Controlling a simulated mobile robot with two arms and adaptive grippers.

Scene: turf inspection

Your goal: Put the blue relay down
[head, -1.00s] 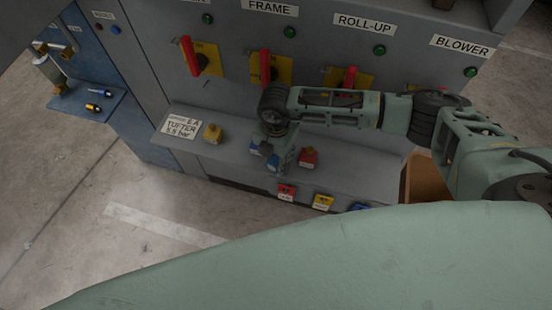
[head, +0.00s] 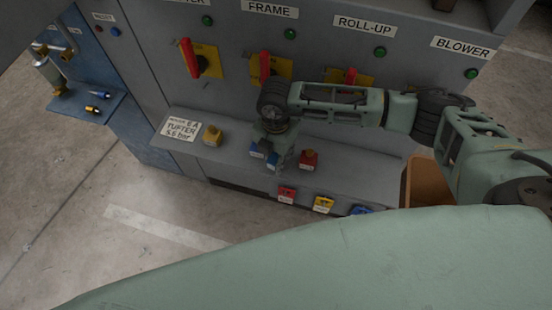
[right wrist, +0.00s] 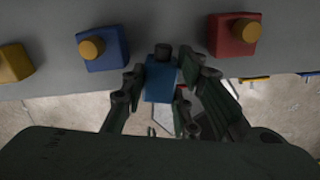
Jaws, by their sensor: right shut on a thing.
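My right gripper (right wrist: 163,95) is shut on a blue relay (right wrist: 160,82), seen between its fingers in the right wrist view. In the head view the right gripper (head: 274,156) is over the grey shelf (head: 345,177), with the held relay small and partly covered. The held relay is near the shelf's front edge; I cannot tell if it touches the shelf. Another blue relay (right wrist: 103,48) with a tan knob stands on the shelf to its left. A red relay (right wrist: 233,36) stands to its right. My left gripper is not in view.
A yellow relay (head: 212,136) and a white note (head: 181,127) are on the shelf's left part. Red-handled switches (head: 264,66) line the cabinet above. Red and yellow labelled blocks (head: 323,203) sit below the front edge. A brown box (head: 420,183) is at the right.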

